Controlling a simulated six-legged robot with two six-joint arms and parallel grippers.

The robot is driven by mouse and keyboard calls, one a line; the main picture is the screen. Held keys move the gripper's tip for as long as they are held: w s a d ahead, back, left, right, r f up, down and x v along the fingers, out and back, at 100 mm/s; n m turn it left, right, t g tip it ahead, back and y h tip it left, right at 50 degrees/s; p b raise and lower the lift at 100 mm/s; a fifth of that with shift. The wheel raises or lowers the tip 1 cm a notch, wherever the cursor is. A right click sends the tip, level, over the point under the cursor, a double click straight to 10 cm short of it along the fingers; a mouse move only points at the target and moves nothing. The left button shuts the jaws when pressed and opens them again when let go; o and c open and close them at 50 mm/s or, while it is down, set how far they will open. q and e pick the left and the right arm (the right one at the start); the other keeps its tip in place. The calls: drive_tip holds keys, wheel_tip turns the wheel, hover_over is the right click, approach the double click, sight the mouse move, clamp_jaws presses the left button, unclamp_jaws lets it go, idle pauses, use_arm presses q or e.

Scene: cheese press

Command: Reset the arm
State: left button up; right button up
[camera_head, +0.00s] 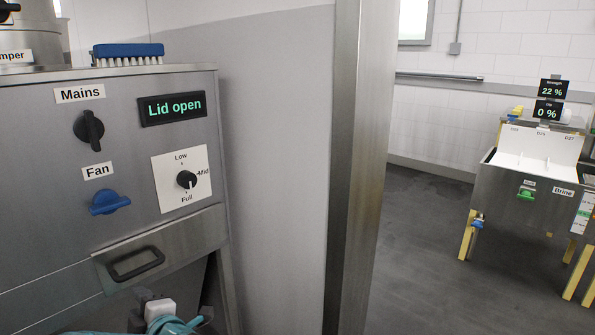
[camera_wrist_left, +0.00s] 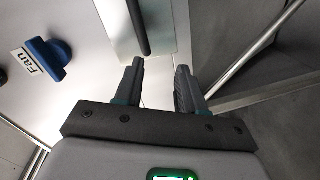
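My left gripper (camera_head: 160,306) is at the bottom of the head view, in front of and below the steel cabinet's panel. In the left wrist view its two fingers (camera_wrist_left: 160,80) stand apart with nothing between them, so it is open and empty. The black handle (camera_head: 136,263) of the cabinet's drawer or flap is just above the gripper in the head view. In the wrist view this handle (camera_wrist_left: 138,25) lies beyond the left-hand fingertip and looks apart from it. My right gripper is in neither view.
The cabinet carries a Mains knob (camera_head: 89,129), a blue Fan knob (camera_head: 109,202), a Low-Mid-Full dial (camera_head: 186,180) and a display (camera_head: 172,108) reading "Lid open". A blue brush (camera_head: 128,54) lies on top. A steel post (camera_head: 357,170) stands right; a brine tank (camera_head: 530,190) stands beyond.

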use_arm(q)
wheel_tip(320, 180, down, 15)
drive_tip(key=s+d+m+h, duration=0.1)
drive_tip(key=d+m+h, duration=0.1)
drive_tip(key=m+h, duration=0.3)
drive_tip(key=s+d+f+m+g+h, duration=0.2)
drive_tip(key=s+d+f+m+h, duration=0.35)
drive_tip(key=f, duration=0.45)
drive_tip(key=s+d+f+m+g+h, duration=0.2)
drive_tip(key=s+d+f+m+g, duration=0.15)
drive_tip(key=s+d+f, duration=0.4)
drive_tip(key=s+d+f+m+g+h, duration=0.2)
drive_tip(key=s+d+m, duration=0.15)
drive_tip(key=s, duration=0.35)
drive_tip(key=s+d+f+m+g+h, duration=0.1)
drive_tip(key=s+d+m+g+h, duration=0.2)
drive_tip(key=s, duration=0.5)
wheel_tip(320, 180, up, 17)
drive_tip(key=m+y+p, duration=0.1)
drive_tip(key=p, duration=1.6)
drive_tip(key=shift+w+p, duration=0.3)
drive_tip(key=shift+w, duration=0.15)
